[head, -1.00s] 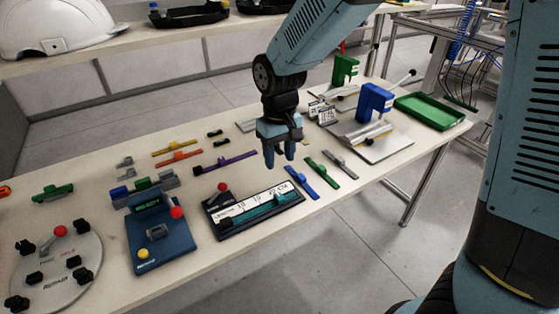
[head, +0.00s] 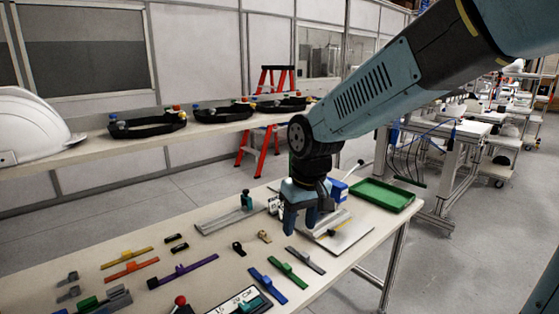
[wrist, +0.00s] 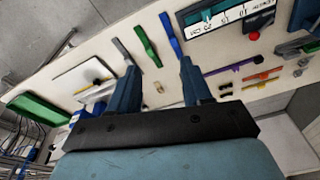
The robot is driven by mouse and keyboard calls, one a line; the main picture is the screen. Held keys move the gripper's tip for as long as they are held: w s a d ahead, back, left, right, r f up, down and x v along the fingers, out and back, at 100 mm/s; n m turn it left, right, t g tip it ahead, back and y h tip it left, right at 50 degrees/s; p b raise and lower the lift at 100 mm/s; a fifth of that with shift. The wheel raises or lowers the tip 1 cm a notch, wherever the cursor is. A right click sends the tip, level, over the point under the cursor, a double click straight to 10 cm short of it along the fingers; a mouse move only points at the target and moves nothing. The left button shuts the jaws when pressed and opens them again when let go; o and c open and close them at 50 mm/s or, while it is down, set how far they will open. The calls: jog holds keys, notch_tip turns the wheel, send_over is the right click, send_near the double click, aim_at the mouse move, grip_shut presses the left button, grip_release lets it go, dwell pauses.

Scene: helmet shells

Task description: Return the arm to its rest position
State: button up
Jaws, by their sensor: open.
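My gripper (head: 302,221) hangs over the right part of the workbench in the head view, fingers pointing down, in front of a metal plate with a blue block. In the wrist view my gripper (wrist: 158,85) has its two blue-grey fingers spread apart with nothing between them. The bench top (head: 200,263) shows below it, and the fingers look clear of the parts. My arm reaches in from the upper right.
Blue (head: 268,286), green (head: 288,275) and grey (head: 305,260) strips lie in front of my gripper. A green tray (head: 384,196) sits at the bench's right end. A shelf behind holds a white helmet shell (head: 35,125) and black frames (head: 147,124). A red stepladder (head: 265,140) stands behind.

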jog(key=s+d+r+m+t, duration=0.1)
jog(key=s+d+r, duration=0.2)
jog(key=d, duration=0.3)
jog(key=s+d+r+m+t, duration=0.1)
jog(key=s+d+r+m, duration=0.1)
jog(key=s+d, duration=0.3)
jog(key=s+d+r+m+t+h, duration=0.1)
jog(key=s+d+r+m+t, duration=0.1)
jog(key=d, duration=0.6)
jog(key=shift+s+r, duration=0.9)
jog(key=shift+r, duration=0.05)
